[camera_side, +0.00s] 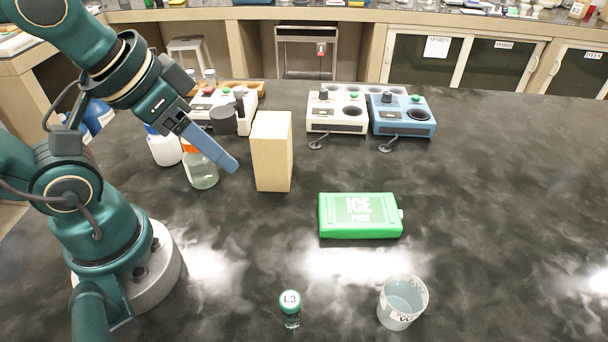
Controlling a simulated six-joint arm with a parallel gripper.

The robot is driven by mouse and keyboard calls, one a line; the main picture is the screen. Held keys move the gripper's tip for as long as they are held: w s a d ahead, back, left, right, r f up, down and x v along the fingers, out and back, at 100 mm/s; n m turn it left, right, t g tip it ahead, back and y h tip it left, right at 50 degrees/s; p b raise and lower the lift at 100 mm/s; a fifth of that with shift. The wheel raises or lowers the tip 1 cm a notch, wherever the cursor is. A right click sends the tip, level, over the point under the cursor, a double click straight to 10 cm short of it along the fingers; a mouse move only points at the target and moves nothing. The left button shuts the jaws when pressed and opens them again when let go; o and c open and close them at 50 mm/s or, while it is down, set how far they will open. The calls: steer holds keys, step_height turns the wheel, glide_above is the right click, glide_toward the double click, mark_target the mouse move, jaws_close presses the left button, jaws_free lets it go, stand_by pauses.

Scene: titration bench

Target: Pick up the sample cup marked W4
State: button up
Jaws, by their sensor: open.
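A translucent cup (398,306) stands upright at the front of the bench, right of the middle. Dark marking shows on its side and rim; it looks like it starts with W, but I cannot read all of it. My gripper (228,158) is at the upper left, angled down to the right, far from the cup. Its blue-grey fingers overlap in this view; it is open, and nothing shows held in it. A small vial with a green cap marked L3 (290,302) stands left of the cup.
A tan block (272,152) stands just right of my gripper. A green ice pack (360,216) lies behind the cup. An orange-capped bottle (203,172) is below my gripper. White (337,115) and blue (402,117) instruments stand at the back. The right side is clear.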

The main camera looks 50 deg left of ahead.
steer(key=o, duration=0.6)
steer(key=w+a+r+m+t+y, duration=0.15)
steer(key=w+r+t, duration=0.45)
steer(key=w+r, duration=0.65)
steer(key=w+d+m+t+h, duration=0.3)
steer(key=w+d+h, duration=0.1)
steer(key=w+d, duration=0.25)
steer(key=m+g+h, duration=1.1)
steer(key=m+g, duration=0.1)
glide_above(420, 312)
steer(key=a, duration=0.5)
step_height(420, 312, down, 8)
step_height(420, 312, down, 17)
steer(key=shift+w+d+f, duration=0.1)
steer(key=shift+w, duration=0.05)
steer(key=shift+d+f, duration=0.15)
steer(key=shift+x, duration=2.4)
